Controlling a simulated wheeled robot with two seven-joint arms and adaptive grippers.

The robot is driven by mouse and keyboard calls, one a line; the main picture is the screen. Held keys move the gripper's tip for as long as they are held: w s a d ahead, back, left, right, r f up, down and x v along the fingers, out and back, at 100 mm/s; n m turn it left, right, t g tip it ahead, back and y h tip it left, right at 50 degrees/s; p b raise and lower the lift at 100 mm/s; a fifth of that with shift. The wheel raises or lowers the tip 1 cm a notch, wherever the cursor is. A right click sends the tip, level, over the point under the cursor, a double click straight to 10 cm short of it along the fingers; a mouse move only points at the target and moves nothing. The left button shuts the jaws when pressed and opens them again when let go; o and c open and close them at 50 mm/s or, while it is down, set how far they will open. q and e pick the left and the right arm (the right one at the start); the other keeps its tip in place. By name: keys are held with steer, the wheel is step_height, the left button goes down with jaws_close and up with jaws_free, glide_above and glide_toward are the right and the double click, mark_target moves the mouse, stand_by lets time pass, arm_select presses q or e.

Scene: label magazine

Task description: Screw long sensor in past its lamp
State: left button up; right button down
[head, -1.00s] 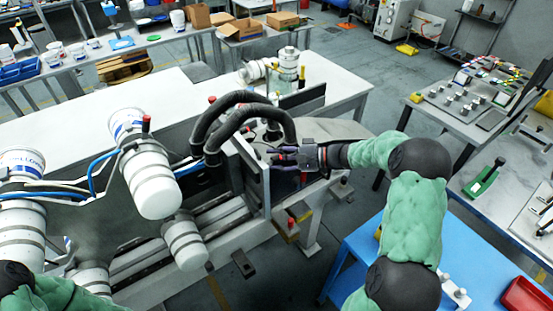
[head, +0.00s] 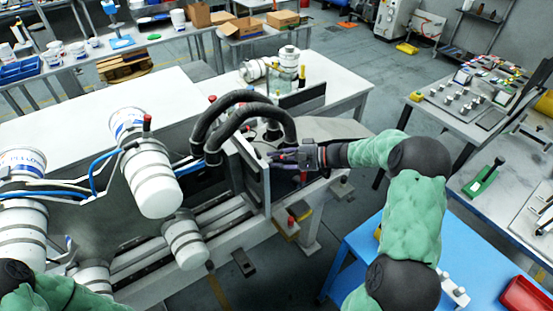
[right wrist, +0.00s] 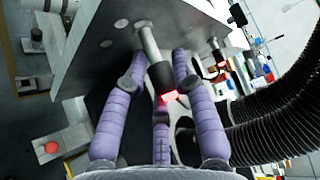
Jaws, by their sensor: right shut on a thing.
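My right gripper (head: 287,158) is at the grey upright plate (head: 253,176) of the machine, right of its black hoses. In the right wrist view its purple fingers (right wrist: 158,72) are shut on a long sensor (right wrist: 150,42), a metal rod with a black end and a lit red lamp (right wrist: 170,96). The sensor's far end meets the plate (right wrist: 95,40); how deep it sits cannot be told. A second sensor with a red lamp (right wrist: 221,65) stands to its right. In the head view the fingers hide the held sensor. My left gripper is out of view.
Thick black hoses (head: 245,97) arch close beside the gripper and also show in the right wrist view (right wrist: 275,115). White cylinders (head: 155,182) stand to the left. A blue table (head: 345,258) is below my right arm. A red button (right wrist: 51,147) is at lower left.

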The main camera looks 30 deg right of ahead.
steer(key=shift+w+d+r+p, duration=0.2)
steer(key=shift+d+r+p, duration=0.05)
steer(key=shift+r+p, duration=0.45)
steer(key=m+g+h+p, duration=0.1)
steer(key=m+g+p, duration=0.1)
steer(key=p, duration=0.5)
steer(key=shift+w+r+m+g+h, duration=0.1)
steer(key=shift+m+g+h, duration=0.3)
steer(key=shift+g, duration=0.4)
steer(key=shift+f+m+g+p, duration=0.2)
steer(key=shift+m+g+p, duration=0.3)
steer(key=shift+p, duration=0.7)
steer(key=c, duration=1.1)
jaws_free()
steer(key=shift+c, duration=0.2)
steer(key=shift+f, duration=0.25)
steer(key=shift+a+f, duration=0.1)
